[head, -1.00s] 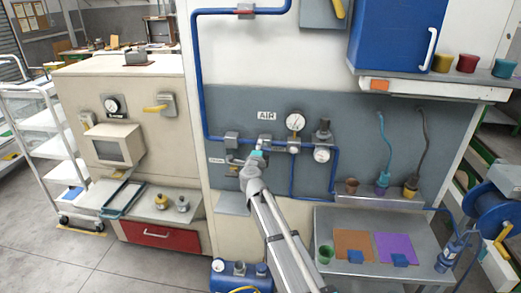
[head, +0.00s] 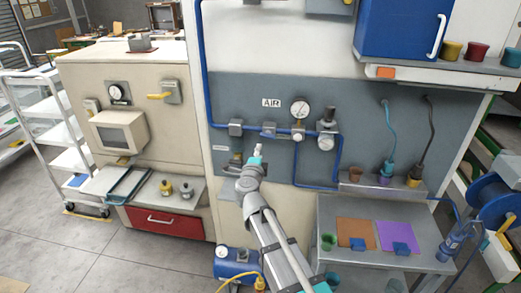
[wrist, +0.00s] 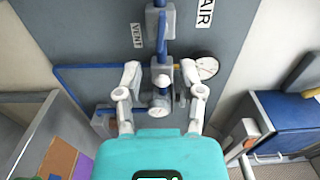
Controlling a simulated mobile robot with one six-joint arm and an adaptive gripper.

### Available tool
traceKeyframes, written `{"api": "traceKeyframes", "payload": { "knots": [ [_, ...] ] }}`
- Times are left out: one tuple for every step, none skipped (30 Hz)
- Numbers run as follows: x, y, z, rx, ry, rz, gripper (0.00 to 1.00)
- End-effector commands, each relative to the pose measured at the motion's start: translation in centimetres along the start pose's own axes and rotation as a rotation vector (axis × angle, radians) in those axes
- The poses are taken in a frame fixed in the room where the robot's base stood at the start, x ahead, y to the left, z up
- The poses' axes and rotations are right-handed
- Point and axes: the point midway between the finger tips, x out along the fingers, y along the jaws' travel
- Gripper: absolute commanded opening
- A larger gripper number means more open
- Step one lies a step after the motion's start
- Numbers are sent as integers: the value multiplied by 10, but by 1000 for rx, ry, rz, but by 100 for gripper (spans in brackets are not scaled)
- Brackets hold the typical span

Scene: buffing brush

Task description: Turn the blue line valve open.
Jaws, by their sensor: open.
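The blue air line (head: 283,130) runs level across the grey wall panel under the AIR label. A grey block on it (head: 268,130), below that label, looks like the valve; its handle cannot be made out. My gripper (head: 256,153) is just below the line and in front of the panel. In the wrist view my gripper (wrist: 160,82) is open, its two fingers apart with nothing held. The line's gauge fittings (wrist: 162,73) show between and beyond the fingers.
A round gauge (head: 300,108) and a regulator (head: 327,127) sit on the line to the right. A steel shelf (head: 330,215) juts out at lower right. A blue compressor (head: 237,262) stands on the floor below. A beige cabinet (head: 135,75) is at left.

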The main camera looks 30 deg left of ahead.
Motion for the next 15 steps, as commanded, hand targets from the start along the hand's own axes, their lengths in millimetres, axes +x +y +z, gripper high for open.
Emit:
{"api": "traceKeyframes", "payload": {
  "knots": [
    [-3,0,0,0,0,0,50],
    [-3,0,0,0,0,0,50],
    [-4,0,0,0,0,0,50],
    [-4,0,0,0,0,0,50],
    [-4,0,0,0,0,0,50],
    [-4,0,0,0,0,0,50],
    [-4,0,0,0,0,0,50],
    [-4,0,0,0,0,0,50],
    [-4,0,0,0,0,0,50],
    [-4,0,0,0,0,0,50],
    [-4,0,0,0,0,0,50],
    [-4,0,0,0,0,0,50],
    [-4,0,0,2,0,0,50],
    [-5,0,-1,7,0,0,50],
    [-7,0,-2,17,-1,0,50]
  ]
}}
